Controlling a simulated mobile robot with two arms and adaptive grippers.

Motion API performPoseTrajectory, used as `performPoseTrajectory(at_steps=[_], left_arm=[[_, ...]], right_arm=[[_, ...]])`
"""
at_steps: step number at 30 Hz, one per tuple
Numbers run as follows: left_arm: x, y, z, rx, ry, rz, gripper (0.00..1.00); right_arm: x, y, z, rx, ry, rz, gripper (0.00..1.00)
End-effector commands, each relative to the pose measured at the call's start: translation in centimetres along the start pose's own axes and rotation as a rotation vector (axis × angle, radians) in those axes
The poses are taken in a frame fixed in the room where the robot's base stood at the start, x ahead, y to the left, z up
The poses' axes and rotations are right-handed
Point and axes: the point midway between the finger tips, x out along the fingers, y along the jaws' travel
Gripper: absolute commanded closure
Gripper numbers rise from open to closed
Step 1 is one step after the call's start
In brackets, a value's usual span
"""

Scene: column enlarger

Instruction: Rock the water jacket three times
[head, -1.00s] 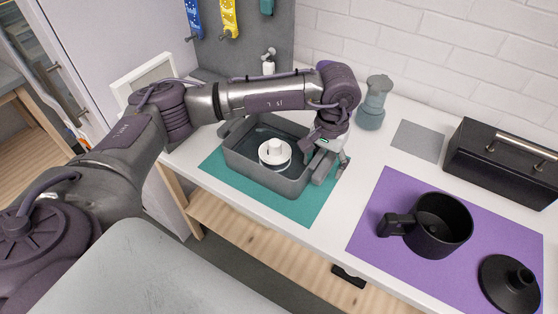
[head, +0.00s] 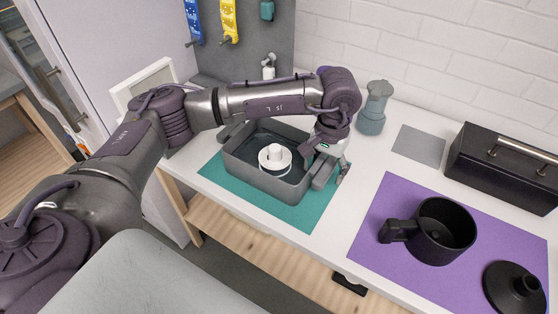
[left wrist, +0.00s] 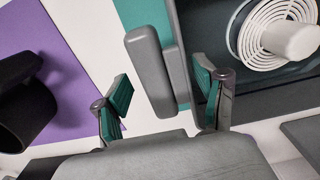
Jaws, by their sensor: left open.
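The water jacket (head: 240,167) is a grey rectangular tub with dark liquid in it, standing level on a teal mat (head: 300,215). A white spiral reel with a round knob (head: 275,157) stands in the tub. My left gripper (head: 328,170) is at the tub's right end, beside its grey handle. In the left wrist view the handle (left wrist: 148,60) lies ahead of and between the two spread, green-padded fingers of the gripper (left wrist: 163,98), with gaps on both sides. The gripper is open and holds nothing. My right gripper is in neither view.
A purple mat (head: 370,235) at right bears a black tank with a side handle (head: 443,232) and a black lid (head: 513,290). A grey-blue bottle (head: 371,110) stands behind my wrist. A black box (head: 500,165) is at the far right. White counter separates the mats.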

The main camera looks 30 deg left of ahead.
Motion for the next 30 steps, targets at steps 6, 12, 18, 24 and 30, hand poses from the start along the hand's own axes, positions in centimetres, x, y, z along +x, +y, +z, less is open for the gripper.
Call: performPoseTrajectory(at_steps=[6, 12, 18, 24, 30], left_arm=[[-0.03, -0.01, 0.01, 0.0, 0.0, 0.0, 0.29], [0.08, -0.01, 0.0, 0.0, 0.0, 0.0, 0.29], [0.08, 0.0, -0.01, 0.0, 0.001, 0.0, 0.29], [-0.04, 0.01, 0.0, 0.0, 0.0, 0.0, 0.29], [-0.03, 0.01, 0.0, 0.0, 0.0, 0.0, 0.54]], right_arm=[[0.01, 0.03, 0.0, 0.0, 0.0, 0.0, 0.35], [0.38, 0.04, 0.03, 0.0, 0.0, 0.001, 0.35], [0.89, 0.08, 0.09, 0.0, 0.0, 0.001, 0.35], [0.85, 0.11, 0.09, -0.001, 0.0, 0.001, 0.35], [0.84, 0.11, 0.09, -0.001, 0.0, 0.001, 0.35]])
